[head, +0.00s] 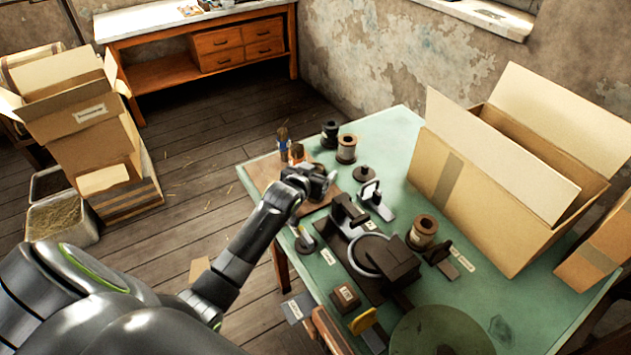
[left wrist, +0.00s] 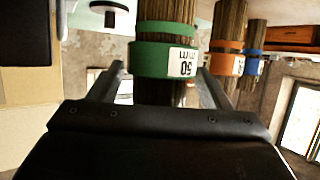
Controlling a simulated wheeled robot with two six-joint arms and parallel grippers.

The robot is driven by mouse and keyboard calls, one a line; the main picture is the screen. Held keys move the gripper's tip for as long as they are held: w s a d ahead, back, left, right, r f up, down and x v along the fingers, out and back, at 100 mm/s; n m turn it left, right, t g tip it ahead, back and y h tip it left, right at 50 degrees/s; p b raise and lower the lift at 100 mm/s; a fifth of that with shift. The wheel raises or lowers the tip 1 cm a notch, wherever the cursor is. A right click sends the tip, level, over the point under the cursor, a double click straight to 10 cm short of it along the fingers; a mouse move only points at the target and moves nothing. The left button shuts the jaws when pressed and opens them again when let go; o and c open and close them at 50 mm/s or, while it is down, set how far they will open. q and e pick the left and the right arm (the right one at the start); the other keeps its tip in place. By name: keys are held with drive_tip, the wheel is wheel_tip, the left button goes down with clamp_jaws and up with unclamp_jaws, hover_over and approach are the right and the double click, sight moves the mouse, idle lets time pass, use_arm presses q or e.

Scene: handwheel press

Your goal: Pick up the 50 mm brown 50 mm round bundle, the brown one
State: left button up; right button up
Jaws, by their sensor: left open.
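In the left wrist view, a bundle of brown sticks (left wrist: 165,13) has a green band marked "50 mm", which shows upside down. My left gripper (left wrist: 162,70) is open, with one finger on each side of this bundle and a gap on both sides. Behind it stand a bundle with an orange band (left wrist: 227,55) and one with a blue band (left wrist: 253,55). In the head view, my left gripper (head: 318,182) is at the table's far left corner, beside the orange-banded bundle (head: 297,153) and the blue-banded one (head: 283,143). The green-banded bundle is hidden there. I see no brown band.
The bundles are by a brown board (head: 262,172) on the green table (head: 398,135). Spools (head: 346,149) stand behind. The dark handwheel press (head: 375,258) is nearer, right of the gripper. A large open carton (head: 480,210) fills the table's right side.

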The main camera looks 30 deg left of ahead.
use_arm(q)
drive_tip(key=shift+c, duration=0.2)
drive_tip(key=c, duration=0.9)
